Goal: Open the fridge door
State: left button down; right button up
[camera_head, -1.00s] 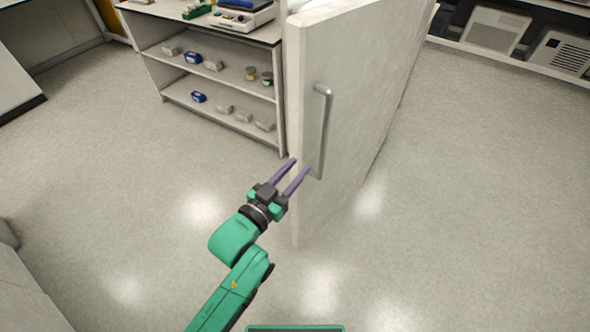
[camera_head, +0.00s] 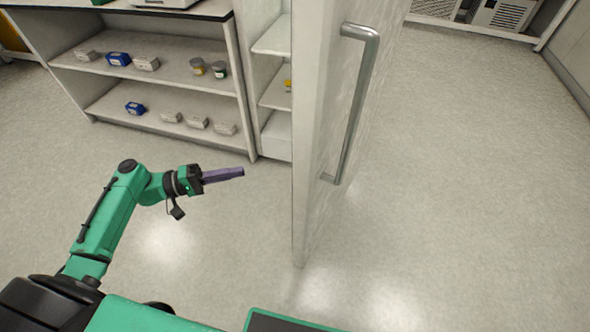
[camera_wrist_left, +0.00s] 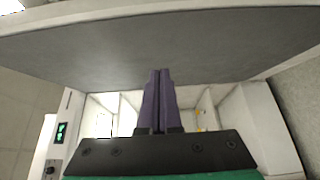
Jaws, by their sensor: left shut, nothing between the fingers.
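The white fridge door (camera_head: 308,150) stands ajar in the head view, seen nearly edge-on. Its grey bar handle (camera_head: 357,105) is on the right-hand face. White inner shelves (camera_head: 275,92) show left of the door. My left gripper (camera_head: 242,172) is shut and empty, left of the door edge and apart from it. In the left wrist view the purple fingers (camera_wrist_left: 158,98) are together. A broad grey panel, apparently the door's inner face (camera_wrist_left: 165,48), spans the top there, with pale shelved compartments beyond the fingers. My right gripper is not in view.
A low shelf unit (camera_head: 160,75) with small boxes and jars stands left of the fridge. The floor (camera_head: 460,200) right of the door is clear. A small green-lit display (camera_wrist_left: 62,132) shows at left in the wrist view.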

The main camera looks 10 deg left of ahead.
pick_arm(q)
jog(key=w+d+p, duration=0.2)
jog(key=d, duration=1.1)
jog(key=shift+w+d+r, duration=0.15)
jog(key=shift+w+r, duration=0.15)
jog(key=shift+w, duration=0.1)
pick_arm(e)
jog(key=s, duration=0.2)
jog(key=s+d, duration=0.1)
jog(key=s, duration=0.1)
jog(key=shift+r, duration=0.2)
